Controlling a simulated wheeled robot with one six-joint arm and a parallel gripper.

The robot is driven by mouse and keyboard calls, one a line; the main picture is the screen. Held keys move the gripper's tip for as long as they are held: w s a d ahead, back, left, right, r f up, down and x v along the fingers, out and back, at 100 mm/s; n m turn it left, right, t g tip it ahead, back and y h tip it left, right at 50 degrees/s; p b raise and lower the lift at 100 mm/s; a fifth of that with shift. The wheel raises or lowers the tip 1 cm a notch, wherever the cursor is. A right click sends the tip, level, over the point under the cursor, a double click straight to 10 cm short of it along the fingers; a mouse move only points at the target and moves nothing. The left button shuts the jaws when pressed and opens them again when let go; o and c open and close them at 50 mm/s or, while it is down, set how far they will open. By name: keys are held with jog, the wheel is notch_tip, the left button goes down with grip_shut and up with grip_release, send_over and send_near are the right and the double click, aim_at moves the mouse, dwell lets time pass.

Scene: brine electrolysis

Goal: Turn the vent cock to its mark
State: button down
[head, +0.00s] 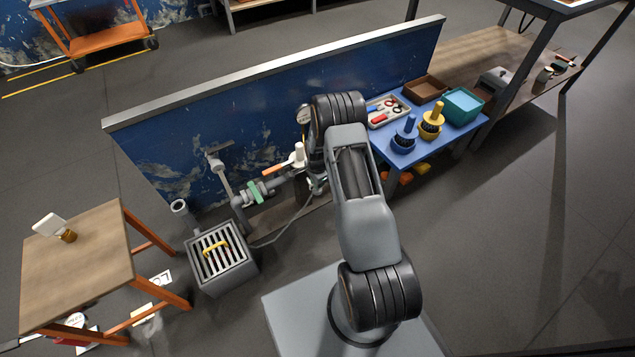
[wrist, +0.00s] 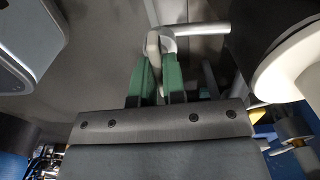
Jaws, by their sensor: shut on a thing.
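In the wrist view, my gripper (wrist: 159,62) has two green fingers shut on a flat pale lever, which I take to be the vent cock's handle (wrist: 153,46). The lever stands up between the fingertips, in front of a light grey pipe (wrist: 203,29). The cock's body is mostly hidden behind the fingers, and I cannot make out its mark. In the head view, my arm covers the gripper and the cock. The pipe run (head: 242,201) comes out to the left of my arm, with a green fitting (head: 256,190) and an orange lever (head: 273,170) on it.
A blue panel (head: 180,130) stands behind the pipework. A grey grated box (head: 220,258) sits on the floor at left, near a wooden table (head: 80,265). A blue table (head: 398,158) with a tray (head: 388,111) and bins stands right of my arm. The right-hand floor is clear.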

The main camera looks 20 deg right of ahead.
jog(key=c, duration=1.2)
grip_release()
notch_tip(320, 180, up, 14)
jog(key=p, duration=0.4)
jog(key=shift+p, duration=0.3)
jog(key=s+a+r+n+t+p, duration=0.1)
jog(key=s+a+r+n+p, duration=0.3)
jog(key=r, duration=0.7)
jog(key=r+n+p, duration=0.1)
jog(key=r+p, duration=0.5)
jog(key=r, duration=0.5)
jog(key=s+a+r+n+t+p, duration=0.1)
jog(key=s+a+r+n+p, duration=0.3)
jog(key=r, duration=0.7)
jog(key=s+a+r+n+p, duration=0.1)
jog(key=s+r+n+p, duration=0.3)
jog(key=s+r+p, duration=0.3)
jog(key=s+a+r+n+t+p, duration=0.1)
jog(key=s+r+n+p, duration=0.3)
jog(key=r, duration=1.1)
jog(key=s+a+p, duration=0.1)
jog(key=s+p, duration=0.2)
jog(key=shift+t, duration=0.3)
